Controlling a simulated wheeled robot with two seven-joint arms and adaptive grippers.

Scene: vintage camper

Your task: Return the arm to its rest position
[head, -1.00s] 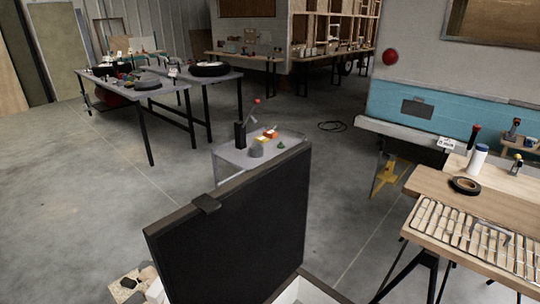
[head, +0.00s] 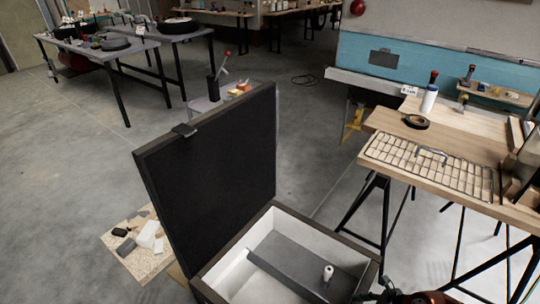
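Neither of my grippers can be made out in the head view. A dark and red shape (head: 415,297) is cut off by the bottom edge at the right, and I cannot tell what it is. Directly ahead stands an open box (head: 222,268) with pale inner walls and a dark rim. Its black lid (head: 212,165) stands raised on the left. Inside the box are a grey panel and a small white cylinder (head: 328,273).
A wooden workbench (head: 460,142) on black trestles stands at the right with a slatted tray, a tape roll (head: 416,121) and a white bottle (head: 429,98). Grey tables (head: 140,45) stand at the back left. Low items lie on a board (head: 140,264) left of the box. The floor between is clear.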

